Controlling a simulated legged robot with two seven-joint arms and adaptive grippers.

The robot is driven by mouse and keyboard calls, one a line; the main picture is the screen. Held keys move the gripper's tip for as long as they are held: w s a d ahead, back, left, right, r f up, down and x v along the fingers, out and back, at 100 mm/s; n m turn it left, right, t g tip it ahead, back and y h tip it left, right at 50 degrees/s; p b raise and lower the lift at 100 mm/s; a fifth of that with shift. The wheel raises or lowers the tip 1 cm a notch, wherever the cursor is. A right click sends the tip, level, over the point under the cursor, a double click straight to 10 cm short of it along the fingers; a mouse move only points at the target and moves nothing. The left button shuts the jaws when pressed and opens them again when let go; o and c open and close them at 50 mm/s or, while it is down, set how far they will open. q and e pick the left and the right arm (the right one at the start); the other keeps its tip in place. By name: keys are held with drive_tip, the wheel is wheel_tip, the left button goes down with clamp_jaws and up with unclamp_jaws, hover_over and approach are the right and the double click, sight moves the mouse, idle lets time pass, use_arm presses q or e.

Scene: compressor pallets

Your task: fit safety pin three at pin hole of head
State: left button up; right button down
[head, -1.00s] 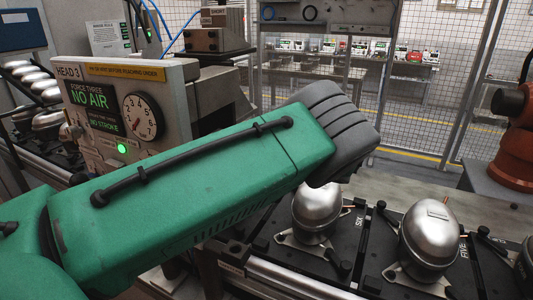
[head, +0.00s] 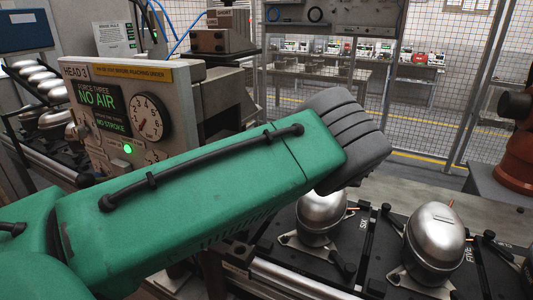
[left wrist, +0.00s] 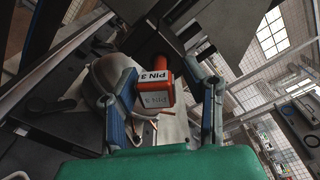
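Safety pin three (left wrist: 153,90) is an orange-red piece with white "PIN 3" labels in the left wrist view. The head 3 panel (head: 124,110) stands at the left, reading "NO AIR" and "NO STROKE", with a lit green lamp (head: 128,149). I cannot make out the pin hole. My right gripper is not in view.
Silver compressors stand on the black pallets at the right, such as at SIX (head: 322,214) and FIVE (head: 436,240). An orange machine (head: 515,150) is at the right edge; mesh fencing (head: 430,105) closes the back.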

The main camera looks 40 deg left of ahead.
use_arm(q)
drive_tip(key=v, duration=1)
drive_tip(key=shift+a, duration=0.1)
